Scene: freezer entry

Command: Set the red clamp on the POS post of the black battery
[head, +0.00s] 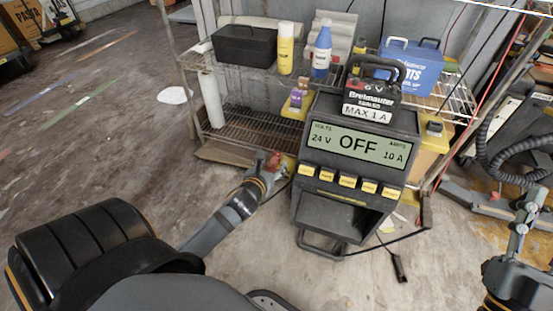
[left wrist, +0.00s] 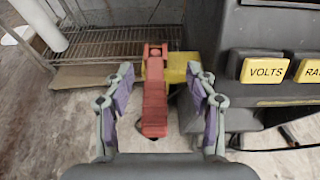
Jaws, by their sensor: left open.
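The red clamp (left wrist: 154,100) is in the left wrist view, lying lengthwise between my left fingers, in front of a yellow block (left wrist: 181,70) on the charger's side. My left gripper (left wrist: 160,75) is open, with a finger on each side of the clamp and visible gaps. In the head view the clamp (head: 273,161) is small and partly hidden by the gripper. The black battery (head: 372,98), labelled "MAX 1 A", sits on top of the charger (head: 356,172). Its POS post is too small to make out. My right gripper (head: 527,207) is at the right edge, its opening unclear.
The charger screen (head: 358,146) reads 24 V, OFF, 10 A, above several yellow buttons (head: 348,181). A wire shelf (head: 250,122) behind holds a black box (head: 244,45), a yellow bottle (head: 285,48), a blue bottle (head: 321,50) and a blue case (head: 411,67). A cable lies on the floor.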

